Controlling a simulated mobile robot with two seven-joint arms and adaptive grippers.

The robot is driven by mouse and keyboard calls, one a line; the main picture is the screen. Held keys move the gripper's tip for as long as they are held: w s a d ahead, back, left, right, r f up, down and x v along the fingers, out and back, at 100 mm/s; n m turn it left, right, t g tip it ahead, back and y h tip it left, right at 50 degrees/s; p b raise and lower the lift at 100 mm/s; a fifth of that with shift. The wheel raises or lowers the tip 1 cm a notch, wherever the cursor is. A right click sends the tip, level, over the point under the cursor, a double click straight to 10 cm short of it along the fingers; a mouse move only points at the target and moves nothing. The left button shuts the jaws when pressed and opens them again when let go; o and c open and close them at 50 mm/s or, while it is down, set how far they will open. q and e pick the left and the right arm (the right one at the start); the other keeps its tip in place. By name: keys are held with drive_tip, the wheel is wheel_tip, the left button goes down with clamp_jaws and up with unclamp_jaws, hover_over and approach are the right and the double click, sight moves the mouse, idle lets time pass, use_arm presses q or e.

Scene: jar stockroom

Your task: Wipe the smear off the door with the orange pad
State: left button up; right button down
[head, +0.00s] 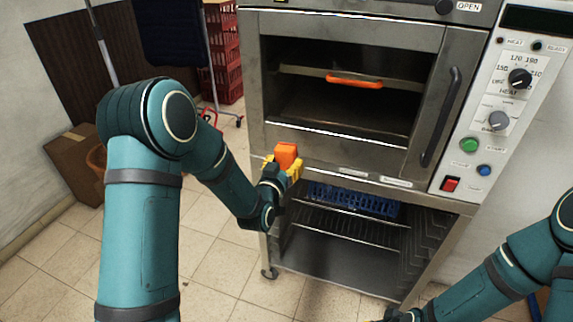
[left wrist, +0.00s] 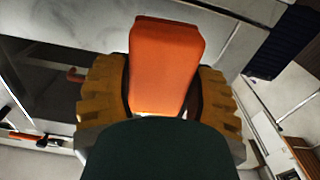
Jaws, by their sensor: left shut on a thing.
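My left gripper (head: 282,167) has yellow fingers and is shut on the orange pad (head: 286,154), which sticks up out of them. In the left wrist view the pad (left wrist: 165,65) sits between the two ridged fingers. The pad is at the lower left of the oven door (head: 283,134), near its bottom edge; I cannot tell if it touches. The door is closed, with a dark window and a vertical handle (head: 441,117) at its right. I cannot make out a smear on it. My right gripper (head: 398,314) is only partly in view at the bottom edge.
An orange bar (head: 354,81) shows in the door's window. The control panel (head: 500,110) with knobs and buttons is right of the door. Below are a blue crate (head: 353,200) and wire racks. A cardboard box (head: 75,163) and red crates (head: 224,60) stand at left.

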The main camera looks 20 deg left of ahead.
sight(295, 141)
use_arm(q)
drive_tip(key=shift+w, duration=2.65)
drive_tip(key=shift+w+d, duration=0.1)
drive_tip(key=shift+w, duration=0.95)
drive_tip(key=shift+s+d, duration=0.2)
drive_tip(key=shift+d, duration=1.75)
drive_tip(key=shift+w, duration=0.15)
drive_tip(key=shift+w+a+r, duration=0.1)
drive_tip(key=shift+a, duration=1)
drive_tip(key=shift+w+a+r, duration=0.1)
drive_tip(key=shift+a, duration=0.95)
drive_tip(key=shift+s, duration=0.1)
